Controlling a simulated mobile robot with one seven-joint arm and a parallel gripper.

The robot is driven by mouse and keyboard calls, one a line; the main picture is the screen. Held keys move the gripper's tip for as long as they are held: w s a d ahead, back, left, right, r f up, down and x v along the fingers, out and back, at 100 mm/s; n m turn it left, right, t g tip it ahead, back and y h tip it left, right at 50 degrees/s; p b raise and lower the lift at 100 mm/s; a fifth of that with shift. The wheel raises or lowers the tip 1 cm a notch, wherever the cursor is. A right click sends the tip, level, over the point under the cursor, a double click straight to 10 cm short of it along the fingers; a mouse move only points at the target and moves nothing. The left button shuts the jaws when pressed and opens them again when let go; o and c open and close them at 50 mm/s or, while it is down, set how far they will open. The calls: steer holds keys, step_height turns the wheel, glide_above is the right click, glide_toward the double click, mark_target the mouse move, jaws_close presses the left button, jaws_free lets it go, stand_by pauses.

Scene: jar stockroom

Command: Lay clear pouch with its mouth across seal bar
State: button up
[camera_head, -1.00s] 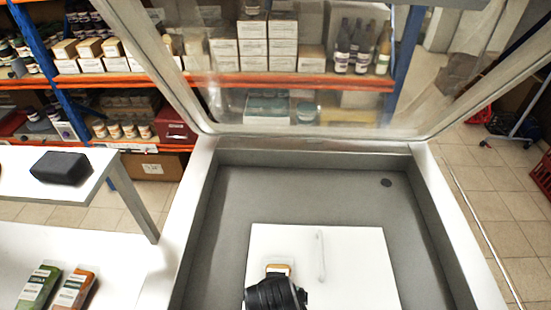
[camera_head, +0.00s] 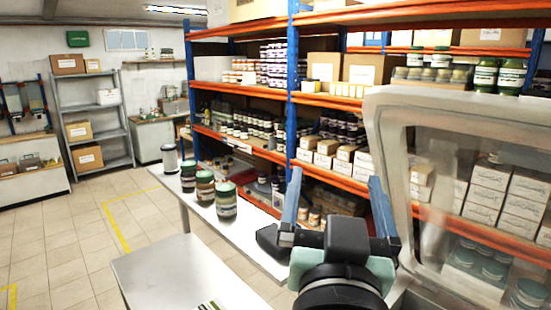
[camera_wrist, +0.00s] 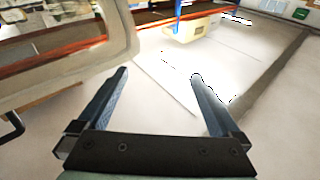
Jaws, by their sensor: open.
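My gripper (camera_head: 336,176) is raised, its two blue-grey fingers apart with nothing between them. The wrist view also shows the open, empty fingers (camera_wrist: 159,75). The sealing machine's raised clear lid (camera_head: 480,180) stands to the right of my gripper in the head view. Part of a grey-framed lid (camera_wrist: 110,55) shows at the left in the wrist view. The clear pouch and the seal bar cannot be made out in either current view. The chamber floor is out of the head view.
Jars with green lids (camera_head: 226,200) stand on a narrow white shelf left of my gripper. A dark box (camera_head: 268,238) is partly behind it. A lower white table (camera_head: 170,275) lies below. Orange-beamed racks (camera_head: 330,100) stand behind. Tiled floor (camera_head: 85,245) is clear at left.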

steer(key=s+a+r+n+t+y, duration=0.1)
steer(key=s+a+r+t, duration=0.2)
steer(key=r, duration=0.5)
steer(key=s+a+r+n+t+y, duration=0.2)
steer(key=s+a+r+t, duration=0.2)
steer(key=r, duration=0.5)
steer(key=s, duration=0.2)
steer(key=shift+s+a+y, duration=0.3)
steer(key=shift+s+a, duration=0.1)
steer(key=shift+f, duration=0.15)
